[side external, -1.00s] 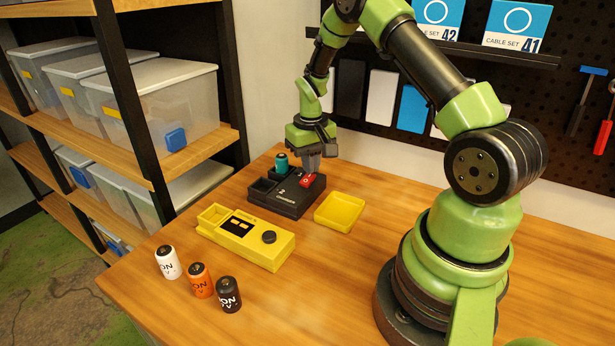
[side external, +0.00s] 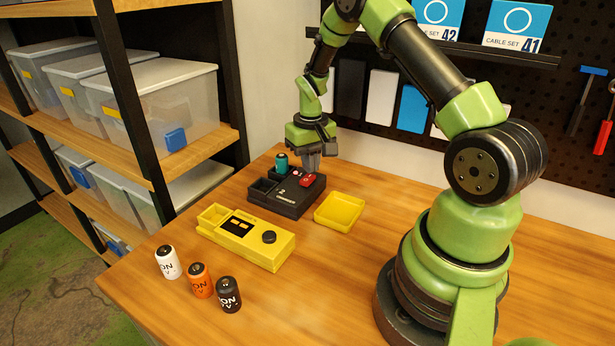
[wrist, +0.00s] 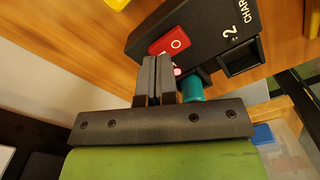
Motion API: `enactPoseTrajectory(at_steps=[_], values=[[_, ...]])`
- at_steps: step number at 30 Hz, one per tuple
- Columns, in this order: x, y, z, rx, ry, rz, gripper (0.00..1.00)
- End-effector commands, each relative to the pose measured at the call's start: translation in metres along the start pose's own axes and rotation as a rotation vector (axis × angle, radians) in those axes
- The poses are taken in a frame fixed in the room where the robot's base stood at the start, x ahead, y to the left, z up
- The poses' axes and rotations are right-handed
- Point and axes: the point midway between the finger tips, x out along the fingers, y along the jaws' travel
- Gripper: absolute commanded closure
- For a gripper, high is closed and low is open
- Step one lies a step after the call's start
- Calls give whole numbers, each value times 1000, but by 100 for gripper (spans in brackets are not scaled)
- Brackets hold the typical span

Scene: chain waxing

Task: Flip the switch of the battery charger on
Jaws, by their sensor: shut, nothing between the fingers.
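The black battery charger (side external: 287,203) lies on the wooden table; its dark body also shows in the wrist view (wrist: 205,25). Its red rocker switch (side external: 306,181) is at the right end of the top; the wrist view shows the switch (wrist: 170,42) with a round mark. A small pinkish light shows beside the switch. A teal battery (side external: 282,163) stands at the charger's back. My gripper (side external: 310,168) is shut and empty, pointing down just behind and above the switch. Whether the fingertips (wrist: 157,60) touch it I cannot tell.
A yellow tray (side external: 339,213) sits right of the charger, and a yellow device with a dark knob (side external: 243,238) in front. White (side external: 168,262), orange (side external: 200,281) and black (side external: 228,295) batteries stand at the table's front left. The front middle of the table is clear.

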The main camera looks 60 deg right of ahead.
Motion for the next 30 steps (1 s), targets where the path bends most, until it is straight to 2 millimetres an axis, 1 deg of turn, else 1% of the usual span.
enactPoseTrajectory(at_steps=[3, 18, 22, 30], values=[[-11, 0, 0, 0, 2, 0, 100], [-52, 0, 0, -2, 2, 1, 100], [-57, 0, 0, -1, 1, 0, 100], [-58, 0, 0, -1, 0, 0, 100]])
